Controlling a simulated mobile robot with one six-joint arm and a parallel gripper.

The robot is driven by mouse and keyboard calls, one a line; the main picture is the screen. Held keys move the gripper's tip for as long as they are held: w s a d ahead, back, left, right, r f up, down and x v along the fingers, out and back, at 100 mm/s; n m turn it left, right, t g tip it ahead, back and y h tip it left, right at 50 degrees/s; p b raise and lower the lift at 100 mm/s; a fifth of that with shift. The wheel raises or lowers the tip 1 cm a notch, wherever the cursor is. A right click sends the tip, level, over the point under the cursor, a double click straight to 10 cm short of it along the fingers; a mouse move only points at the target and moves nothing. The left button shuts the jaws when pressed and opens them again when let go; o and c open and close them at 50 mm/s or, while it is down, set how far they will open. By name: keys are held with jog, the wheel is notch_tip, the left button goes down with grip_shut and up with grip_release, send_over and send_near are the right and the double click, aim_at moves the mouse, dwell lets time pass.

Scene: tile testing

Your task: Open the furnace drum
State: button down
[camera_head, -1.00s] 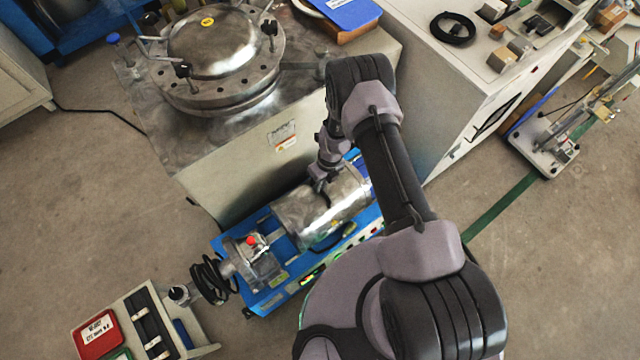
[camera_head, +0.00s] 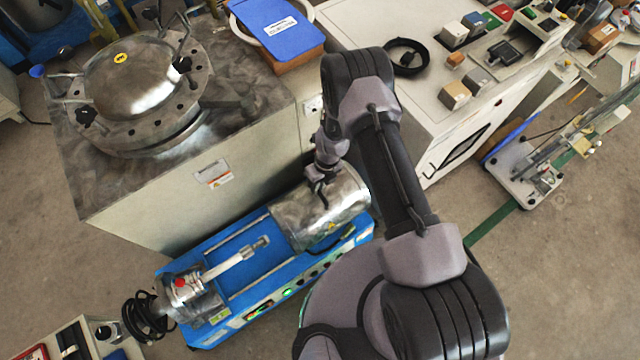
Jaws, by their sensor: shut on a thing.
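The furnace drum is a shiny metal cylinder (camera_head: 318,212) lying on its side at the right part of a blue machine base (camera_head: 240,318). At the left end of the base is a metal end unit (camera_head: 190,292) with a red knob. A pale rod (camera_head: 232,262) reaches from this unit toward the drum, and a clear gap with rails lies between them. My gripper (camera_head: 317,182) is at the drum's upper left side, shut on a part of the drum. The fingertips are small and the exact part held is hard to see.
A bench with a round domed metal vessel (camera_head: 135,85) stands behind the blue base. A white cabinet (camera_head: 400,110) with small boxes is at the back right. Black coiled cable (camera_head: 145,318) lies at the base's left end.

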jog(key=shift+a, duration=0.2)
jog(key=c, duration=1.4)
grip_release()
notch_tip(320, 180, up, 17)
jog(key=w+d+p, duration=0.1)
jog(key=d+p, duration=0.2)
jog(key=p, duration=0.4)
jog(key=shift+w, duration=0.4)
